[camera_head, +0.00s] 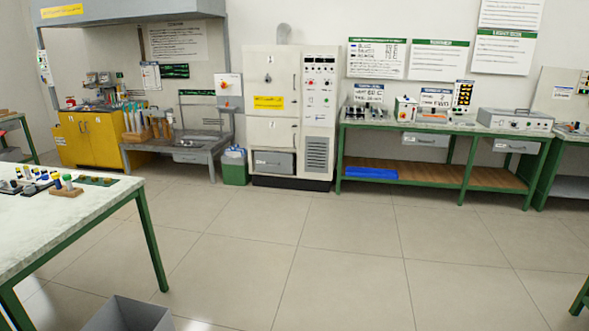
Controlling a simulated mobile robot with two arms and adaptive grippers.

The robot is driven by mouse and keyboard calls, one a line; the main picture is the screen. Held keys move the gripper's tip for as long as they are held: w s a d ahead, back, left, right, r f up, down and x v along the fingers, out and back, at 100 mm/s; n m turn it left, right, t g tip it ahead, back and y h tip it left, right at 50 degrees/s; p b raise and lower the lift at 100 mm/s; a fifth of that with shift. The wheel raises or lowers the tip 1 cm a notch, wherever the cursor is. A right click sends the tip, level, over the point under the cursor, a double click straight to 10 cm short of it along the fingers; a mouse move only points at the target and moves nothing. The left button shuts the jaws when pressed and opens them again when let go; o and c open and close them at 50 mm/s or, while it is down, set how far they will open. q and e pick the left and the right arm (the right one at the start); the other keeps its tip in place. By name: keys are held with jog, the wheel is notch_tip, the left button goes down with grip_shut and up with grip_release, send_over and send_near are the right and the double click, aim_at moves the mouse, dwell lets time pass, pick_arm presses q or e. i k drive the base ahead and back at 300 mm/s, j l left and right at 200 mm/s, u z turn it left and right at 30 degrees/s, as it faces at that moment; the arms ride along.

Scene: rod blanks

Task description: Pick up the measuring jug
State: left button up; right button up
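I cannot make out a measuring jug anywhere in the head view. Neither of my grippers is in view. Small items on the benches are too small to identify for sure.
A white-topped table (95,215) with small coloured pieces stands at the left. A grey open bin (128,316) is on the floor at the bottom. A yellow cabinet (92,140), a green bin (235,172), a white cabinet (270,110) and a green-framed bench (440,128) line the wall. The middle floor is clear.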

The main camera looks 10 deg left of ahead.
aim_at(87, 101)
jog(key=i, duration=1.7)
jog(key=i+j+u, duration=0.1)
jog(key=i+u, duration=0.25)
jog(key=i, duration=0.25)
jog(key=i+l+u, duration=0.1)
jog(key=i+u, duration=0.2)
jog(key=i, duration=0.25)
jog(key=i+l+u, duration=0.35)
jog(key=i, duration=0.25)
jog(key=i+j+u, duration=0.1)
jog(key=i+u, duration=0.15)
jog(key=i, duration=0.85)
jog(key=i+l+u, duration=0.2)
jog(key=i, duration=0.95)
jog(key=i+j+u, duration=0.15)
jog(key=i+u, duration=0.25)
jog(key=i, duration=0.25)
jog(key=i+u, duration=0.35)
jog(key=i, duration=0.3)
jog(key=i+l+u, duration=0.25)
jog(key=i+u, duration=0.15)
jog(key=i, duration=1.1)
jog(key=i+j, duration=0.1)
jog(key=i, duration=0.8)
jog(key=i+j+z, duration=0.1)
jog(key=i+z, duration=0.35)
jog(key=i, duration=1.35)
jog(key=i+j, duration=0.1)
jog(key=i, duration=1.45)
